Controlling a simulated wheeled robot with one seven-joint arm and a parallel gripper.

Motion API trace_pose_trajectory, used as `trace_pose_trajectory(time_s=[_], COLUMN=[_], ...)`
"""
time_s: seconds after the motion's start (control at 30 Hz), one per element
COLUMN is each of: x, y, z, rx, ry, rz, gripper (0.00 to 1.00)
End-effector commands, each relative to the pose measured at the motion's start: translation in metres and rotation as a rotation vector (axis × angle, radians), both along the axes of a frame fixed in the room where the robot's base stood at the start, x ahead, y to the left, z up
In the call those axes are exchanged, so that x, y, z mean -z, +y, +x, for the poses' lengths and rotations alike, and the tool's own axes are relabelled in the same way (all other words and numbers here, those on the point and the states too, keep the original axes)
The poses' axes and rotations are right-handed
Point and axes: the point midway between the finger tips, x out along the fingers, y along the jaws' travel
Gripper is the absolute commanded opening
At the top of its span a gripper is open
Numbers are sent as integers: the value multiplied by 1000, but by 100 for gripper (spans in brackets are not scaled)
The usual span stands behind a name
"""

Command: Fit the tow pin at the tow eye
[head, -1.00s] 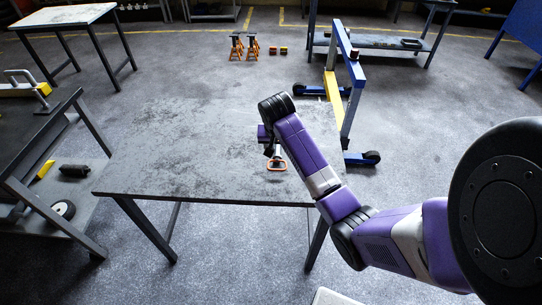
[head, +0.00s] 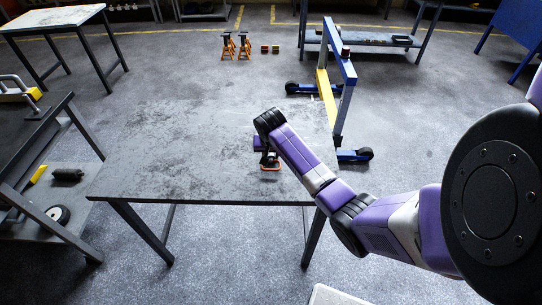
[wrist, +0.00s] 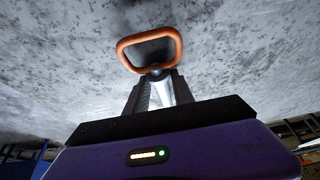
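The tow pin has an orange loop handle (wrist: 150,45) and a bright steel shaft (wrist: 160,90). My gripper (wrist: 158,85) is shut on the shaft, with the loop beyond the fingertips in the wrist view. In the head view, my gripper (head: 268,158) is over the right part of the grey table (head: 170,150), with the orange handle of the tow pin (head: 270,168) just below it. Whether the pin touches the tabletop cannot be told. I cannot make out the tow eye in either view.
A blue and yellow wheeled frame (head: 346,70) stands behind the table's right end. A side bench (head: 45,120) with a yellow-ended item on top is at the left. Orange stands (head: 228,47) are on the floor at the back. Most of the tabletop is clear.

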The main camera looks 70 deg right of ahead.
Motion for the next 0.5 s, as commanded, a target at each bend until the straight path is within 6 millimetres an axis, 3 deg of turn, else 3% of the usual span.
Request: trace_pose_trajectory(time_s=[0.03,0.1,0.13,0.5], x=[0,0,0,-2], y=[0,0,0,0], z=[0,0,0,0], rx=[0,0,0,0], ry=[0,0,0,-1], rz=[0,0,0,-2], gripper=[16,2,0,0])
